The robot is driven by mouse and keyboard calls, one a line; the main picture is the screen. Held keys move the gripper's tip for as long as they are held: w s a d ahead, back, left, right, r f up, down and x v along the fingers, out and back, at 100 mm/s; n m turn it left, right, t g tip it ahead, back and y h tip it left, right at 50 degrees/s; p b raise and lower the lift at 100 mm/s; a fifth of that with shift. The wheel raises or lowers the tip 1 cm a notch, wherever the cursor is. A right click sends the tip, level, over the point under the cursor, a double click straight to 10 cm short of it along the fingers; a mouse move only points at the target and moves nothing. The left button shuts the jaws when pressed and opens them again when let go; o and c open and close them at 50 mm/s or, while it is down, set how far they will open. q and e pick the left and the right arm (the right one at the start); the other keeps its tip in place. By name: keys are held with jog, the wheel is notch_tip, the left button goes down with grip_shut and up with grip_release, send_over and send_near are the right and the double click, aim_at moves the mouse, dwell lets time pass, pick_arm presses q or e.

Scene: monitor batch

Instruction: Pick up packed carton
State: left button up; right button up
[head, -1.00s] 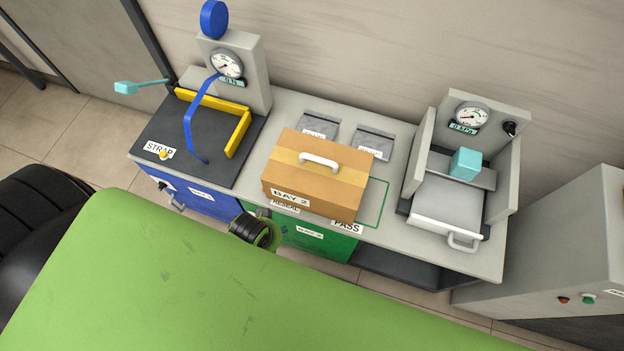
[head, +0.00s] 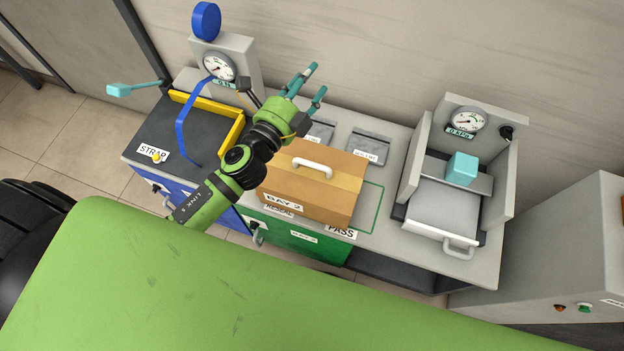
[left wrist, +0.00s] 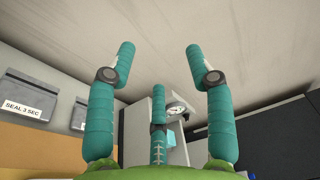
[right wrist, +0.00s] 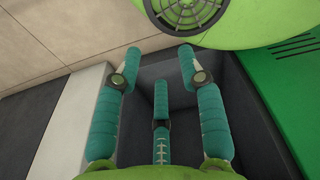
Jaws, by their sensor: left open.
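The carton (head: 335,205) is a brown box with a paler tape band, a white handle (head: 312,167) on top and a BAY 2 label. It stands upright and shut on the bench, near the PASS label. My left gripper (head: 308,82) is open and empty in the head view, behind the carton's back left edge, with teal fingers pointing up and right. My left forearm covers the carton's left edge. In the left wrist view my left gripper (left wrist: 160,58) has its fingers spread. My right gripper (right wrist: 160,60) is open and empty in the right wrist view, away from the carton.
A strapping station with a yellow guide (head: 238,130) and blue strap (head: 182,135) stands at the left. A grey press with a gauge (head: 467,120) and a teal block (head: 462,169) stands at the right. Grey pouches (head: 368,147) lie behind the carton. A grey cabinet (head: 560,245) stands far right.

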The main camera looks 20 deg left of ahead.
pick_arm(q)
jog(key=s+d+r+m+g+h, duration=0.2)
jog(key=d+m+g+h, duration=0.3)
jog(key=d+m+h, duration=0.75)
jog(key=m+g+y, duration=1)
jog(key=m+g, duration=0.1)
jog(key=m, duration=1)
send_over(311, 162)
jog(key=a, duration=0.2)
jog(key=f, duration=1.5)
jog(key=shift+s+f, duration=0.35)
jog(key=shift+s, duration=0.05)
jog(key=shift+y, duration=0.25)
jog(key=x, duration=0.2)
jog(key=p+x, duration=0.1)
jog(key=x, duration=0.1)
jog(key=a+x, duration=0.1)
jog(key=x, duration=0.1)
jog(key=shift+d+f, duration=0.15)
jog(key=shift+f, duration=0.35)
jog(key=shift+d+f, duration=0.1)
jog(key=shift+f, duration=0.1)
pick_arm(e)
jog(key=shift+s+d+r, duration=0.4)
jog(key=shift+s+r, duration=0.05)
jog(key=shift+r, duration=0.2)
